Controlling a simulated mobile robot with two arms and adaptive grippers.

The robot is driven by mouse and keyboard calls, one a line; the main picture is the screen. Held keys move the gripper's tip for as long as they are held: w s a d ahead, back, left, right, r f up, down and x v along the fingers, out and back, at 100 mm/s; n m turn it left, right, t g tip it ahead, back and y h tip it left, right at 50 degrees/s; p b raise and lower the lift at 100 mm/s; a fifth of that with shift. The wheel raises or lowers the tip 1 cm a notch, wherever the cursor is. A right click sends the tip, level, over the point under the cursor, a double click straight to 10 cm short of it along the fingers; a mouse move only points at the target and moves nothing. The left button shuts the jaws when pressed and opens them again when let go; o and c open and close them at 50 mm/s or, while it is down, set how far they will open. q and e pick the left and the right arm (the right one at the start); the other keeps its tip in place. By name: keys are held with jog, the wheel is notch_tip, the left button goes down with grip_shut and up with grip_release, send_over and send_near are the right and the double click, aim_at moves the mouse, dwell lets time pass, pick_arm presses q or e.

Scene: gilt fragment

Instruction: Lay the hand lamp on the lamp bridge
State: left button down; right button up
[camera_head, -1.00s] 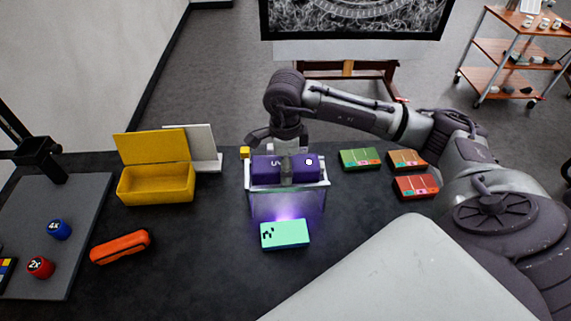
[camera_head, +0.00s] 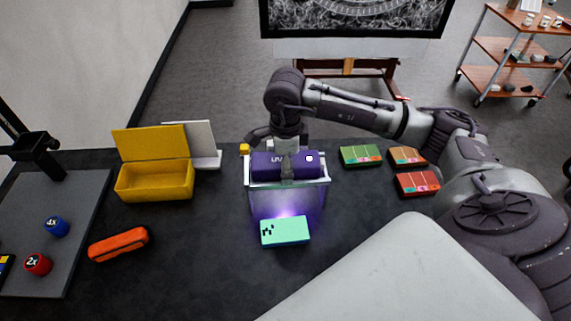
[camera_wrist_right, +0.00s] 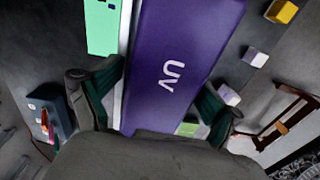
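The purple hand lamp marked "UV" (camera_head: 265,165) lies across the top of the pale lamp bridge (camera_head: 313,182), near the middle of the table. It fills the middle of the right wrist view (camera_wrist_right: 190,50), with a pale bridge rail along its side. My right gripper (camera_head: 287,160) is over the lamp from above, one finger in front of its near side. In the right wrist view its fingers (camera_wrist_right: 162,95) straddle the lamp, with gaps visible beside it. The gripper looks open. Violet light falls on the mint-green block (camera_head: 285,232) below the bridge. My left gripper is not in view.
An open yellow box (camera_head: 155,181) and an orange case (camera_head: 119,244) stand to the left. A grey board (camera_head: 70,265) holds blue and red weights. Green, orange and red sample boxes (camera_head: 417,184) lie right of the bridge. A small yellow cube (camera_head: 244,149) is behind it.

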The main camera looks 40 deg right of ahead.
jog(key=shift+r+p, duration=0.45)
jog(key=shift+p, duration=0.1)
jog(key=shift+w+r, duration=0.15)
jog(key=shift+r, duration=0.2)
notch_tip(320, 180, up, 10)
jog(key=b, duration=0.3)
jog(key=shift+r, duration=0.75)
